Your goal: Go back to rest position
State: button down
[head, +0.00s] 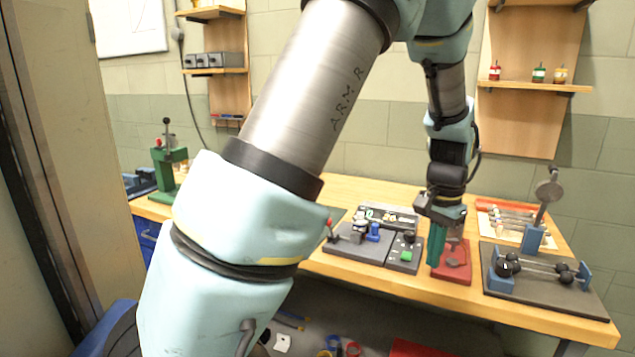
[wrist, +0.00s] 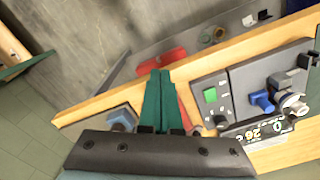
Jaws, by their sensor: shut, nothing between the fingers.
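My gripper (head: 437,248) hangs fingers-down over the front part of the workbench, with its green fingers together and nothing held. The fingers (wrist: 158,102) also show pressed side by side in the wrist view. In the head view they are just left of a red fixture (head: 458,268) and partly cover it. I cannot tell whether they touch it. My upper arm crosses the middle of the head view and hides part of the bench.
A grey device with a green button (head: 405,256) is left of the gripper. A dark base with rods and a dial gauge (head: 545,284) is to its right. A green press (head: 168,165) stands at the bench's left end. Shelves (head: 535,87) hang behind.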

jog(key=s+a+n, duration=0.1)
jog(key=a+n, duration=0.2)
jog(key=a, duration=0.7)
jog(key=s+a+r+n+t, duration=0.1)
jog(key=a+n, duration=0.2)
jog(key=a, duration=0.7)
jog(key=s+a+n, duration=0.1)
jog(key=a+n, duration=0.2)
jog(key=a, duration=0.7)
jog(key=shift+s+r+n+t, duration=0.2)
jog(key=shift+s+n+t, duration=0.1)
jog(key=shift+s+n, duration=0.1)
